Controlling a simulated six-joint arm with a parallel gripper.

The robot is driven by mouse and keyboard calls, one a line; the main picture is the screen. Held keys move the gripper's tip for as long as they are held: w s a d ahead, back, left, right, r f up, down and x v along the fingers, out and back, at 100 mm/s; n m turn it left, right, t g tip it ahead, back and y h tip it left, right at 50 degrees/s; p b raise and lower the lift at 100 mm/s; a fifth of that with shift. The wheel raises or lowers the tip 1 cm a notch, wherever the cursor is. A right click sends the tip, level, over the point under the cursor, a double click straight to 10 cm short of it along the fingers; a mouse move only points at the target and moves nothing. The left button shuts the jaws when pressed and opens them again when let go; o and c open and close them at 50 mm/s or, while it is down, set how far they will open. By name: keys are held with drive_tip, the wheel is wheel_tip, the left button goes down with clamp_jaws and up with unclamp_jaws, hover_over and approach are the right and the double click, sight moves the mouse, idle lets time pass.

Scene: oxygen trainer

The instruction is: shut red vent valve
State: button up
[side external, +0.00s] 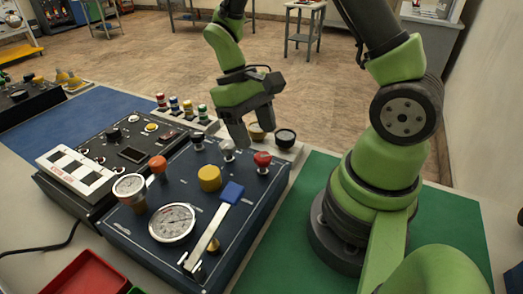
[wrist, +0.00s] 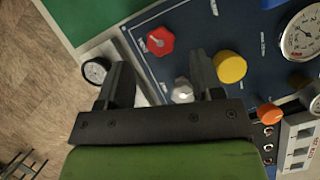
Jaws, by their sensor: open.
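The red vent valve is a red knob (side external: 262,160) on the far right corner of the dark blue panel (side external: 135,230). In the wrist view the red knob (wrist: 160,41) looks octagonal and lies ahead of the fingertips. My gripper (side external: 254,134) is open and empty, above the panel's far edge, behind and a little left of the red knob. In the wrist view my gripper's two fingers (wrist: 160,78) are apart, and a white-grey knob (wrist: 182,92) shows between them, close to the right finger. Neither finger visibly touches the red knob.
A yellow knob (side external: 209,178), an orange knob (side external: 157,165), a blue-handled lever (side external: 232,192) and a large gauge (side external: 172,222) stand on the panel. A small black-rimmed gauge (wrist: 95,71) is beside the left finger.

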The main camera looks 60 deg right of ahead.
sight(262, 156)
drive_tip(key=x, duration=0.5)
drive_tip(key=c, duration=0.9)
